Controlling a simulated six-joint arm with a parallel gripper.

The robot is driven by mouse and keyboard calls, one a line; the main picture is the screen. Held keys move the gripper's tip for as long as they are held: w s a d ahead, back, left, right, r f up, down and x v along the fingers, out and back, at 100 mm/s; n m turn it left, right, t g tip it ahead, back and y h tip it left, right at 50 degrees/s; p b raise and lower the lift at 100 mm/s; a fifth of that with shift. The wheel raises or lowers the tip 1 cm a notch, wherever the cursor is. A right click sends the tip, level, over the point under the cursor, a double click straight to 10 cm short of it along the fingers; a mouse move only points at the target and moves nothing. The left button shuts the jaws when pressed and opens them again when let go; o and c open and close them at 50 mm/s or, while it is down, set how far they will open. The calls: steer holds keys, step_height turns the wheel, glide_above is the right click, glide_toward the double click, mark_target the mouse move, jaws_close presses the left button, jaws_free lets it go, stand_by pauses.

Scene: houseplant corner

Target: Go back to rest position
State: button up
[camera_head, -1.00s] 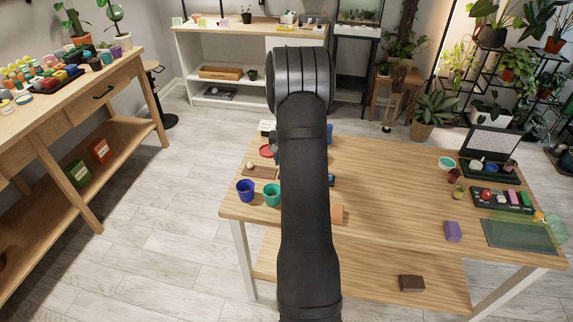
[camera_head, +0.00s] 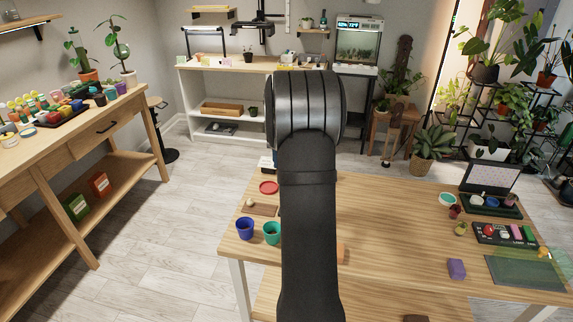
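My arm (camera_head: 309,190) rises from the bottom middle of the head view and ends in a thick rounded joint above the wooden table (camera_head: 400,225). My gripper is not in view; the arm hides whatever lies behind it. Nothing held by it shows.
On the table's left are a blue pot (camera_head: 245,228), a green pot (camera_head: 272,232) and a red saucer (camera_head: 268,188). On the right are a purple block (camera_head: 456,268), a black tray (camera_head: 505,234) and a dark green mat (camera_head: 525,272). The table's middle right is clear.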

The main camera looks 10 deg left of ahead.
steer(key=shift+f, duration=0.1)
step_height(320, 180, down, 17)
steer(key=shift+f, duration=0.15)
stand_by(0.5)
steer(key=m, duration=0.4)
steer(key=shift+m, duration=0.3)
steer(key=m, duration=0.5)
steer(key=shift+r, duration=2)
stand_by(0.5)
